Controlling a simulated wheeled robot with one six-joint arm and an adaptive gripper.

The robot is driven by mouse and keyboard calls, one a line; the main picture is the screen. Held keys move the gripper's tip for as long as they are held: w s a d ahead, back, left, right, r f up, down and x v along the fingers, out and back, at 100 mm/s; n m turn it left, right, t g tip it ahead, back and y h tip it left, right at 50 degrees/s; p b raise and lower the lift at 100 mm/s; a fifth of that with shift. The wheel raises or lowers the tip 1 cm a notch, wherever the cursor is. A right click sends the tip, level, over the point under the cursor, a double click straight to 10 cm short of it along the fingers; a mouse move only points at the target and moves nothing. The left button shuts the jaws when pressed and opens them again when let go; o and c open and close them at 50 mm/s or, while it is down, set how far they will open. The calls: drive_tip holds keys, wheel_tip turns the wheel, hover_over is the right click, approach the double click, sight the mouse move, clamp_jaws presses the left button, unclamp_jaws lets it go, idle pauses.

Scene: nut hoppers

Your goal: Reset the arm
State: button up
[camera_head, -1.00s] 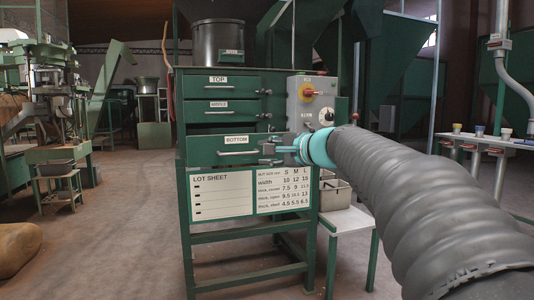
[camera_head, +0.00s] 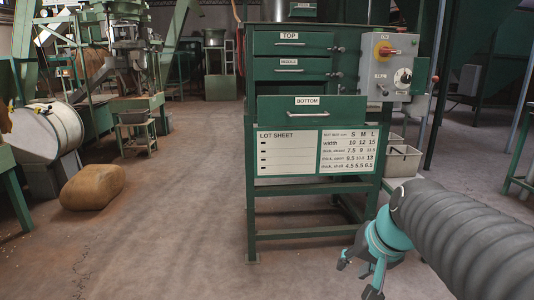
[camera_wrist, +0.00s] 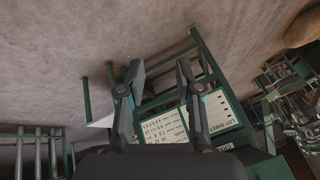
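My arm, in a grey ribbed sleeve, comes in from the lower right of the head view. My gripper (camera_head: 357,280) is teal and dark grey, points down-left and hangs low in front of the green cabinet (camera_head: 300,235), apart from it. In the wrist view my gripper (camera_wrist: 159,67) has its two fingers spread, with nothing between them. The bottom drawer (camera_head: 285,110) stands out further than the top drawer (camera_head: 290,44) and the middle drawer (camera_head: 289,69); its inside is hidden.
A control box (camera_head: 389,66) with a red knob is on the cabinet's right side. Grey bins (camera_head: 402,161) stand behind it at right. A brown sack (camera_head: 93,187) lies on the floor at left. The floor between sack and cabinet is clear.

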drive_tip(key=s+a+r+n+h+p, duration=0.1)
drive_tip(key=s+n+p, duration=0.3)
drive_tip(key=s, duration=0.8)
drive_tip(key=shift+s+a+r+h+p, duration=0.2)
drive_tip(key=shift+r+h+p, duration=0.1)
drive_tip(key=shift+p, duration=0.25)
drive_tip(key=shift+w, duration=0.1)
